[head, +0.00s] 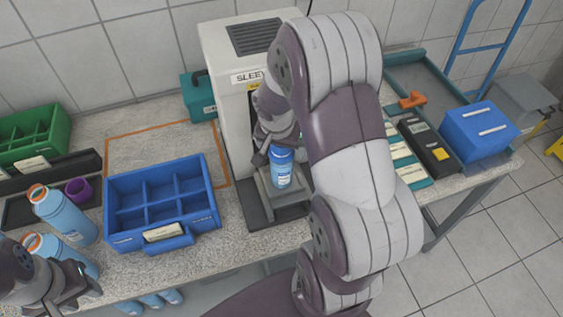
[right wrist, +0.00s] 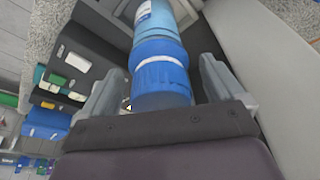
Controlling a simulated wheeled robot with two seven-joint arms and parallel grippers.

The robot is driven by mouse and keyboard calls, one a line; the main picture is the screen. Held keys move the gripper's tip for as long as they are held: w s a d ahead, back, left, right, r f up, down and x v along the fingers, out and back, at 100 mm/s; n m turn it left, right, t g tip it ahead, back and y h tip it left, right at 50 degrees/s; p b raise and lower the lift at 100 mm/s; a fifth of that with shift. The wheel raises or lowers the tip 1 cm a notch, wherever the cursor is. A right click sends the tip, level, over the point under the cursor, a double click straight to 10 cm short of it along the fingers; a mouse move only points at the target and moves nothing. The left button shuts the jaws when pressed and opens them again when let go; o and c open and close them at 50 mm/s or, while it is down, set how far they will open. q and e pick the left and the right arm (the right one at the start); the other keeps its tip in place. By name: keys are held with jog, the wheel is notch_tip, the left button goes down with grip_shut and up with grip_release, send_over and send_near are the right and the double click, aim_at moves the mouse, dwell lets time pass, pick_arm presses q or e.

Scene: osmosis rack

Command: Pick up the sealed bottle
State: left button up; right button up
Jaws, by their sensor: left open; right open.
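The bottle (head: 281,174) with a blue cap and a pale label stands upright on the small platform of the white machine (head: 222,75), whose sign begins "SLEE". In the right wrist view the blue cap (right wrist: 160,78) lies between the two fingers of my right gripper (head: 274,138). Those fingers are open, with a visible gap on either side of the cap. My right arm hides much of the machine's front. My left gripper (head: 78,285) is open at the lower left, by a blue bottle with an orange and white cap (head: 32,243).
A blue divided crate (head: 205,168) with empty compartments stands left of the machine. Another orange-capped bottle (head: 66,217), a purple cup (head: 77,190) and a green crate (head: 62,137) are further left. A blue box (head: 478,130) stands at the right end of the table.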

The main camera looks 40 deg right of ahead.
jog(key=shift+w+d+f, duration=0.1)
jog(key=shift+f, duration=0.35)
grip_shut()
jog(key=shift+r, duration=0.1)
